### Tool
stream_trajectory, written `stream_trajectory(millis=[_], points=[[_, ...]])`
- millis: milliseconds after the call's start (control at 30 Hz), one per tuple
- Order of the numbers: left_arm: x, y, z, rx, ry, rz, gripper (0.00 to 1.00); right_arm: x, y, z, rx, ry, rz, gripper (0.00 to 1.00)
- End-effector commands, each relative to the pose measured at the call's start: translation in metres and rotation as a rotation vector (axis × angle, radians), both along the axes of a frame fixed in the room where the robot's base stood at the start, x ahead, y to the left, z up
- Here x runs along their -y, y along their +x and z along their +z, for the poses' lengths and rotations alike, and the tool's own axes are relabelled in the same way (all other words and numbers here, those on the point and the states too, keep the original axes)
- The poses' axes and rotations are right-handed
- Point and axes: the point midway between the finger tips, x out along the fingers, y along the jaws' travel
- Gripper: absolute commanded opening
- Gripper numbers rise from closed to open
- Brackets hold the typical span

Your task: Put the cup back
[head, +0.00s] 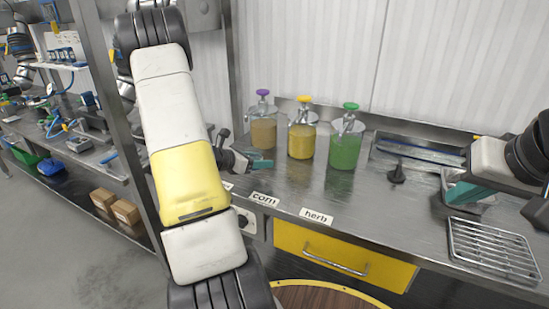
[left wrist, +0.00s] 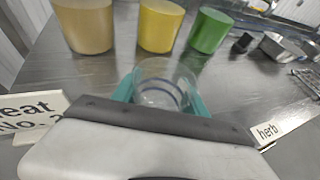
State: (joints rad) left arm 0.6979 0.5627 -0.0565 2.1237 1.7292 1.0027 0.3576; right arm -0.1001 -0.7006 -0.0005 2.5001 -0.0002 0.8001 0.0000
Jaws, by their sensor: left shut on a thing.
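A clear cup (left wrist: 160,88) with dark rings sits between the teal fingers of my left gripper (left wrist: 158,98), which is shut on it. In the head view my left gripper (head: 256,162) is low over the counter, in front of the tan dispenser (head: 263,132); the cup cannot be made out there. Whether the cup touches the counter is unclear. My right gripper (head: 468,192) is at the right, over or beside a small metal pan (head: 486,203); its finger gap is not clear.
A yellow dispenser (head: 302,141) and a green dispenser (head: 344,150) stand right of the tan one. Label cards, including corn (head: 264,200) and herb (head: 316,216), line the front edge. A wire rack (head: 492,247) lies at the right. The counter before the green dispenser is clear.

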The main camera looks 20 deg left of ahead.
Motion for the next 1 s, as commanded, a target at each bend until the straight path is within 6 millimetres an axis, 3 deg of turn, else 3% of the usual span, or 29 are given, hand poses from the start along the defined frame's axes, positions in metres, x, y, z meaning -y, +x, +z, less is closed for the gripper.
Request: stream_trajectory(millis=[233,667,700,800,1000], points=[[0.001,-0.004,-0.032,-0.002,-0.003,0.010,0.09,0.000,0.000,0.000,0.000,0.000,0.000,0.00],[0.000,-0.004,-0.038,-0.001,-0.001,0.012,0.09,0.000,0.000,0.000,0.000,0.000,0.000,0.00],[0.000,-0.004,-0.038,0.000,-0.001,0.011,0.55,0.000,0.000,0.000,0.000,0.000,0.000,0.00],[0.000,-0.004,-0.038,0.000,-0.001,0.011,0.73,0.000,0.000,0.000,-0.001,0.000,0.000,0.00],[0.000,-0.004,-0.038,0.000,-0.001,0.011,0.73,0.000,0.000,0.000,0.000,0.000,0.000,0.00]])
